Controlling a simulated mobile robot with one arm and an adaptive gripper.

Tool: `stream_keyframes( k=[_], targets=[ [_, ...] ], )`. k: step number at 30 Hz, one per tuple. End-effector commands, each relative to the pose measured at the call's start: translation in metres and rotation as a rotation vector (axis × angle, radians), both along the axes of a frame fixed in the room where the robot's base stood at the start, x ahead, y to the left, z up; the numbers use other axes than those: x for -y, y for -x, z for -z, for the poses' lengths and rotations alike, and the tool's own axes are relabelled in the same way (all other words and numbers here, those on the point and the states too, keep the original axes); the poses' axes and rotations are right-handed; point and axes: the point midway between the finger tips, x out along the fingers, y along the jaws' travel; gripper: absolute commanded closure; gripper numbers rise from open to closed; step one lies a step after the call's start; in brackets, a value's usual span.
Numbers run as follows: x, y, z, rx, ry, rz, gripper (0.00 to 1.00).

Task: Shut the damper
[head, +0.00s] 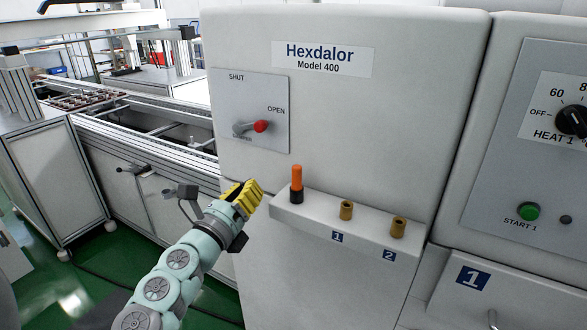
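The damper lever (248,128) has a grey arm and a red knob on its right end. It sits on a grey plate (222,98) on the front of the white Hexdalor Model 400 cabinet. The plate reads SHUT at the top and OPEN at the right. The lever lies nearly level, its knob pointing right, just below the OPEN label. My gripper (249,195) has yellow fingers and is below the plate, apart from the lever. Its fingers look close together, but I cannot tell whether they are open or shut.
A ledge (318,220) right of my gripper carries an orange-and-black peg (297,184) and two brass sockets (346,210) by labels 1 and 2. A heat panel (533,140) is at the right. A conveyor frame (145,135) runs at the left.

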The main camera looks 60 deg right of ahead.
Motion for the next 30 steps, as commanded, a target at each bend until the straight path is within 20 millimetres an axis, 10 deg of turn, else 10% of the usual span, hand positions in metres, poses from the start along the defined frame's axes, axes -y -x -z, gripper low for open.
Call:
stream_keyframes(
  k=[19,30],
  targets=[
    [0.095,-0.011,-0.017,-0.002,0.002,0.011,1.0],
    [0.092,-0.032,-0.05,0.0,0.002,0.005,1.0]
  ],
)
